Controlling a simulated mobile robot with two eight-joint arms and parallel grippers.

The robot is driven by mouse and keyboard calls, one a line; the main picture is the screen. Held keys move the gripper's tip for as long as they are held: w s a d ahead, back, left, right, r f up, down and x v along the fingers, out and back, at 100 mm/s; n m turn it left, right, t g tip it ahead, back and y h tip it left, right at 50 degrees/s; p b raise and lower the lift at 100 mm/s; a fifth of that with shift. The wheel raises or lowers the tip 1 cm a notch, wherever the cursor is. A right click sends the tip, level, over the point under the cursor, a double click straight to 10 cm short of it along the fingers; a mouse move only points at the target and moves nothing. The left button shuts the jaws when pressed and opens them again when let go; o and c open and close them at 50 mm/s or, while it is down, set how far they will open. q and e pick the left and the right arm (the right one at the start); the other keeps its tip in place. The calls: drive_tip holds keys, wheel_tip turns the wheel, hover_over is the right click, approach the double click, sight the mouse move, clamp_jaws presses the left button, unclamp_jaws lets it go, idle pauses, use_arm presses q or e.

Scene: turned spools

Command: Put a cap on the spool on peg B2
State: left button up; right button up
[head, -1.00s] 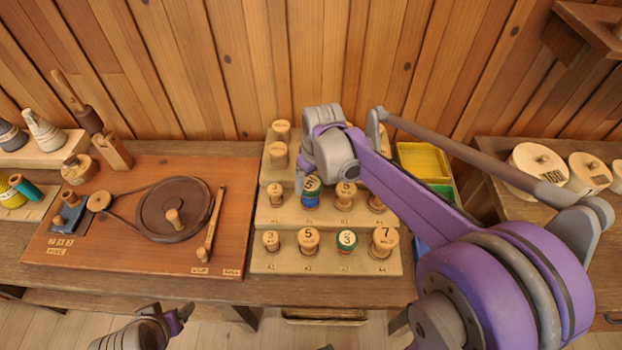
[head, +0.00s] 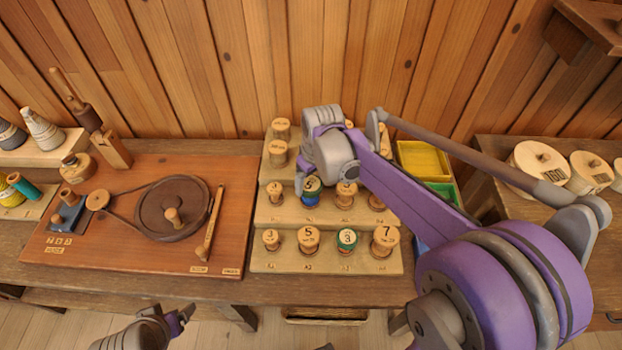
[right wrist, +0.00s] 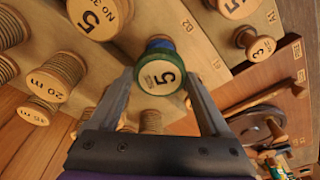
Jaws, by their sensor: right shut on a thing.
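My right gripper (right wrist: 160,84) is shut on a green-rimmed cap (right wrist: 160,76) with a pale face marked 5. Its two fingers press the cap from both sides. The blue-thread spool (head: 311,200) stands in the middle row of the stepped rack, second from the left. The cap sits at the top of this spool, and blue thread (right wrist: 160,44) shows just behind it in the right wrist view. I cannot tell whether the cap is fully seated. My left gripper (head: 182,316) is low at the bottom edge, away from the rack, and its jaws are unclear.
A board with a dark wheel (head: 172,208) lies left. Yellow (head: 422,160) and green bins stand right of the rack, partly behind my right arm.

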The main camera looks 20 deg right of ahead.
sight(313, 186)
use_arm(q)
drive_tip(key=shift+f, duration=0.1)
use_arm(e)
drive_tip(key=shift+f, duration=0.15)
drive_tip(key=o, duration=1)
drive_tip(key=shift+o, duration=0.2)
drive_tip(key=shift+s+d+r+p, duration=0.1)
drive_tip(key=shift+s+r+p, duration=0.1)
drive_tip(key=shift+r+p, duration=0.9)
drive_tip(key=shift+s+r+p, duration=0.15)
drive_tip(key=shift+r+p, duration=0.25)
drive_tip(key=shift+r, duration=1.3)
use_arm(q)
drive_tip(key=w+r+p, duration=0.2)
drive_tip(key=w+r, duration=0.1)
drive_tip(key=r, duration=0.5)
drive_tip(key=shift+w+t+p, duration=0.25)
drive_tip(key=shift+t+p, duration=0.05)
drive_tip(key=shift+t, duration=0.1)
use_arm(e)
drive_tip(key=r, duration=0.5)
drive_tip(key=shift+s+d+r, duration=0.1)
drive_tip(key=shift+s+r, duration=0.1)
drive_tip(key=shift+s, duration=0.2)
use_arm(q)
drive_tip(key=shift+s, duration=0.1)
use_arm(e)
drive_tip(key=shift+s, duration=0.1)
